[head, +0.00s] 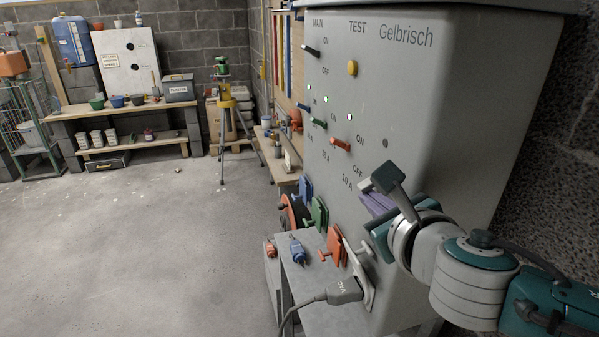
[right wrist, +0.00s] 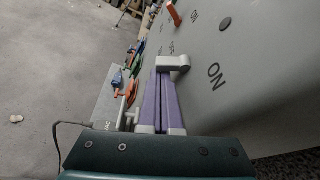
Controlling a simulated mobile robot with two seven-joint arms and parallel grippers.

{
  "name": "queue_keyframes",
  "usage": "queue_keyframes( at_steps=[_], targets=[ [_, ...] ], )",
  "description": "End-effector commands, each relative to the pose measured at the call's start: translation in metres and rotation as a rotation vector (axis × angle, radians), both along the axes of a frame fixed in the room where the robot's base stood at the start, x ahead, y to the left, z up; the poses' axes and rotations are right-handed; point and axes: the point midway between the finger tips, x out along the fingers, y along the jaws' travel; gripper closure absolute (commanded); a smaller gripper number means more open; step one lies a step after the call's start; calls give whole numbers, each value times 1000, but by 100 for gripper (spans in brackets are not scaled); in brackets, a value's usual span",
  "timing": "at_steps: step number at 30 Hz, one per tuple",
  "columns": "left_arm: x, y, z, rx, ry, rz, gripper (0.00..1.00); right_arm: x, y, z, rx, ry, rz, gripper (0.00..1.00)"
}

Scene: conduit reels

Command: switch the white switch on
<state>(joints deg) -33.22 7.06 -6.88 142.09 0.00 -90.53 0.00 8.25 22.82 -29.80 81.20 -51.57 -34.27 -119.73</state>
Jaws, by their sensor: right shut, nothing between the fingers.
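The white switch (head: 366,184) is a small lever on the front of the grey Gelbrisch cabinet (head: 430,90), below and right of the red switch (head: 340,145). It also shows in the right wrist view (right wrist: 173,63), with an ON label beside it. A dark round spot (head: 385,143) sits above it, unlit. My right gripper (head: 368,201) is shut and empty, its purple fingers just below the lever. In the right wrist view the fingertips (right wrist: 164,76) reach its underside; I cannot tell whether they touch. My left gripper is out of view.
The black main switch (head: 311,50), blue switch (head: 303,107) and green switch (head: 318,124) are on the same panel. Three small green lamps glow there. A grey VAC plug (head: 345,291) with cable and coloured sockets stand below.

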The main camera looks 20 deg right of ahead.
Motion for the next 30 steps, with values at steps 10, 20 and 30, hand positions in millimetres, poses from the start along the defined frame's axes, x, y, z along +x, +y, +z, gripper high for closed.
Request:
queue_keyframes(
  at_steps=[10, 20, 30],
  targets=[
    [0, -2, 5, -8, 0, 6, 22, 0, 1, 2, 63, -3, 0, 100],
    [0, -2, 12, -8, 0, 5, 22, 0, 3, 6, 172, -11, 0, 100],
    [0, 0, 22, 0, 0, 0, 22, 1, 7, 13, 451, -27, 0, 100]
  ],
)
